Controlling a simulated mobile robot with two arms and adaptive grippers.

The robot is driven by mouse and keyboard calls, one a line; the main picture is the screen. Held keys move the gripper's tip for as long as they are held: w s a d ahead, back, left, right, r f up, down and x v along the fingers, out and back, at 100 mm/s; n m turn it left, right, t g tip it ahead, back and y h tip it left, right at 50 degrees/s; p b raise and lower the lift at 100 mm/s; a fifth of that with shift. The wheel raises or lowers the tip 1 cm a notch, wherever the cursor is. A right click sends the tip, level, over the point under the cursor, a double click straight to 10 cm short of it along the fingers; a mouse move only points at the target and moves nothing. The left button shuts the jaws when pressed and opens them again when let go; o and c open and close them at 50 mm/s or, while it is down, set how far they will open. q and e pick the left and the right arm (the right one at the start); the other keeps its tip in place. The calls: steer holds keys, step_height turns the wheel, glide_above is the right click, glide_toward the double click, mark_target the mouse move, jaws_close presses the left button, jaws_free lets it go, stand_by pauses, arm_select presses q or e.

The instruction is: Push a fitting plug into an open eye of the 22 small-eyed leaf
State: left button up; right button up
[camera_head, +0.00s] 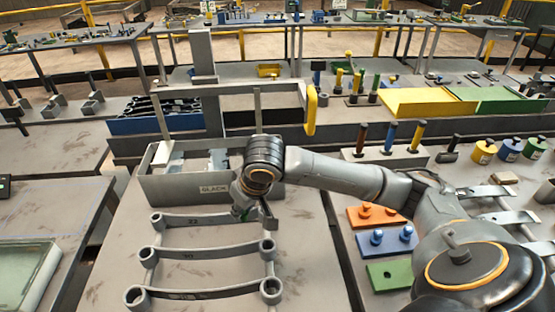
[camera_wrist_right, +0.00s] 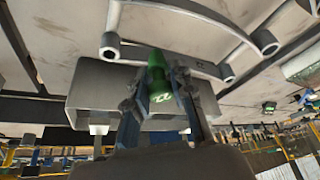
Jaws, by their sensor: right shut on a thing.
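My right gripper (camera_head: 243,212) is shut on a green plug (camera_wrist_right: 158,85) marked 22, which shows in the right wrist view; the fingers stand on either side of it. In the head view the gripper hangs near the right end of the farthest leaf (camera_head: 195,219), whose marking looks like 22. That leaf's left eye (camera_head: 156,219) looks open; its right end is partly hidden by the gripper. In the wrist view the plug is apart from the eyes, close in front of a grey leaf bar (camera_wrist_right: 170,61). My left gripper is not in view.
Two larger leaves (camera_head: 200,252) lie nearer in the same rack. A grey bin (camera_head: 185,187) stands just behind the gripper, with a yellow-handled frame (camera_head: 311,110) above. Orange (camera_head: 372,218), blue (camera_head: 385,245) and green (camera_head: 388,276) plug blocks lie on the right bench.

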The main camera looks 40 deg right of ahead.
steer(key=w+d+n+p, duration=0.2)
steer(key=w+d+p, duration=0.2)
steer(key=d+p, duration=0.35)
arm_select(q)
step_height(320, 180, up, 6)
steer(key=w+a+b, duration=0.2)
steer(key=b, duration=0.1)
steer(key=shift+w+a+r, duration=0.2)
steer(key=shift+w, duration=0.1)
arm_select(e)
steer(key=f, duration=0.5)
steer(key=shift+s+d, duration=0.15)
steer(key=shift+d, duration=0.25)
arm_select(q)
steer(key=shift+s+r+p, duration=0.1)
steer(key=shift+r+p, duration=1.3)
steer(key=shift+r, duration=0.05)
arm_select(e)
steer(key=shift+r, duration=0.1)
stand_by(0.7)
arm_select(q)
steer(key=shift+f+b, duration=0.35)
arm_select(e)
steer(key=shift+f, duration=1.15)
